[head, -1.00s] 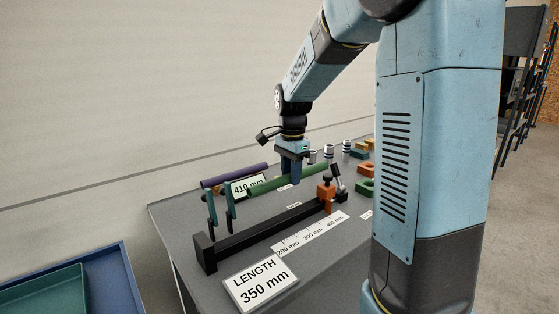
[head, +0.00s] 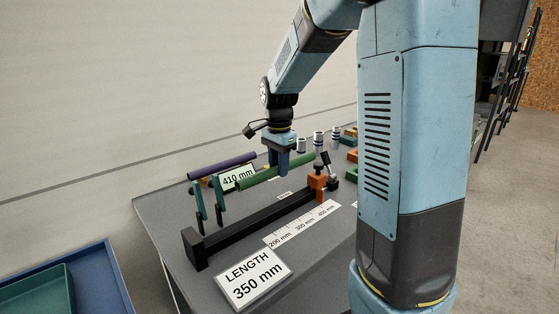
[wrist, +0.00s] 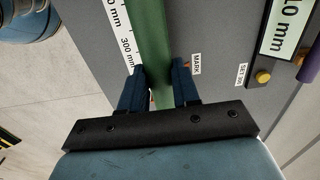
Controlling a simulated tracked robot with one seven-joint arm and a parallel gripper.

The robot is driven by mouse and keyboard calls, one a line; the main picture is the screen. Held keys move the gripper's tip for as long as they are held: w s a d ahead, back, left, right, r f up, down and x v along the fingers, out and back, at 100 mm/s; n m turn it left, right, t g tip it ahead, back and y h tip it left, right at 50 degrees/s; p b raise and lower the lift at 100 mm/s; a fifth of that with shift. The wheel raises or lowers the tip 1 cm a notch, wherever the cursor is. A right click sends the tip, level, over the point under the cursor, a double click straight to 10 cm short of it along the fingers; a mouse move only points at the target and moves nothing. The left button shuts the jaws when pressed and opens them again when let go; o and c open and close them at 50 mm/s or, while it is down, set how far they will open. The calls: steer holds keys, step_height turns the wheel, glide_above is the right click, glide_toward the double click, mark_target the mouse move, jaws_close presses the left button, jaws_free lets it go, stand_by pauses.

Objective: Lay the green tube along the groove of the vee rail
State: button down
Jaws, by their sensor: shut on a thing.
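The green tube (head: 258,179) is held across the fingers of my gripper (head: 283,173). In the wrist view the tube (wrist: 150,40) runs between the two fingers (wrist: 159,88), which are shut on it. The black vee rail (head: 250,220) lies on the bench, with a black end block at its near left end and an orange block (head: 317,182) at its far right end. In the head view the tube appears above and behind the rail, roughly parallel to it. The exact gap cannot be told. The groove is not clearly visible.
Two teal uprights (head: 219,196) stand behind the rail's left part. A measuring strip (head: 303,226) and a 350 mm length sign (head: 253,278) lie in front. Small parts stand at the far right.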

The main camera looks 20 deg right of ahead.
steer(key=shift+f, duration=3.5)
steer(key=shift+f, duration=2.05)
steer(key=c, duration=0.7)
jaws_free()
steer(key=shift+c, duration=0.2)
step_height(320, 180, up, 14)
steer(key=shift+f, duration=0.15)
steer(key=s+r+n+t, duration=0.2)
steer(key=s+r+n, duration=0.2)
steer(key=s+n, duration=0.3)
steer(key=s+r+n+t, duration=0.3)
steer(key=s+n, duration=0.3)
steer(key=s, duration=1.2)
steer(key=shift+d+r+n+t, duration=0.15)
steer(key=shift+r+n+t, duration=0.2)
steer(key=shift+r, duration=0.2)
